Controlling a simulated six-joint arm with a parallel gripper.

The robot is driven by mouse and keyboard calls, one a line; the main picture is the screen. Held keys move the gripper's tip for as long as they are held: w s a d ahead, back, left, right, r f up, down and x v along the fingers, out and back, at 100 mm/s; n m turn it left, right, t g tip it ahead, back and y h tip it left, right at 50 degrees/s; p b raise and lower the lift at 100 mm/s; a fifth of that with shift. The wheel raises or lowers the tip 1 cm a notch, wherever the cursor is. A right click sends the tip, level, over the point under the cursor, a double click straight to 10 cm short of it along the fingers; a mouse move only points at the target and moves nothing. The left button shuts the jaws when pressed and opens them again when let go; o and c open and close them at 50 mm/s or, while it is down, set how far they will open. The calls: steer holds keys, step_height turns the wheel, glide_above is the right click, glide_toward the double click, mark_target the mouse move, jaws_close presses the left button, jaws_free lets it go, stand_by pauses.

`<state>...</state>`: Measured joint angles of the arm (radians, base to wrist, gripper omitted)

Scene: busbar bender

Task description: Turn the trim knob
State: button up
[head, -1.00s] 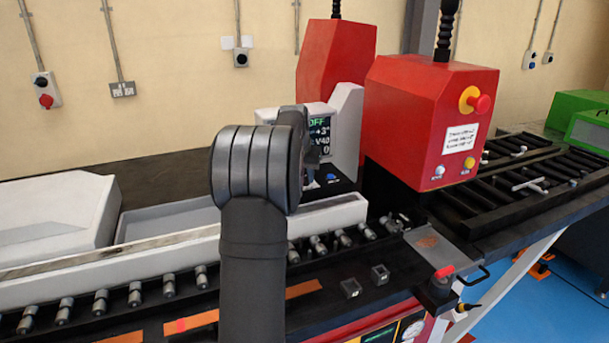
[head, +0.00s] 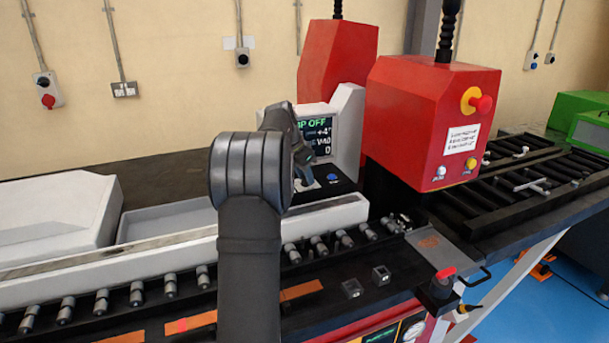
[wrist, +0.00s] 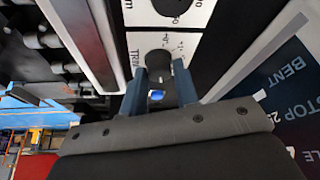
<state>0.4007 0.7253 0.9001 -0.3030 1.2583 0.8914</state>
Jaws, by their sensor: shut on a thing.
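The trim knob (wrist: 158,66) is dark and round on a white plate with partly covered lettering and small marks, in the upper middle of the wrist view. My gripper (wrist: 160,80) is shut on it, one blue-grey finger on each side. A small blue spot shows between the fingers; I cannot tell what it is. In the head view my gripper (head: 304,178) reaches down to the black panel, and the knob is hidden there. The display (head: 317,137) behind it reads "OFF" and what looks like +4°.
A blue button (head: 333,177) sits on the panel just right of my gripper. The white housing (head: 347,130) rises close behind, and the red machine head (head: 425,120) stands to the right. A white rail (head: 340,211) runs in front.

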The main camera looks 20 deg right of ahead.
stand_by(0.3)
steer(key=o, duration=1)
steer(key=shift+c, duration=0.2)
steer(key=v, duration=1.7)
steer(key=shift+r, duration=0.25)
steer(key=shift+s+d+f, duration=0.1)
steer(key=x, duration=1.7)
steer(key=shift+f, duration=0.2)
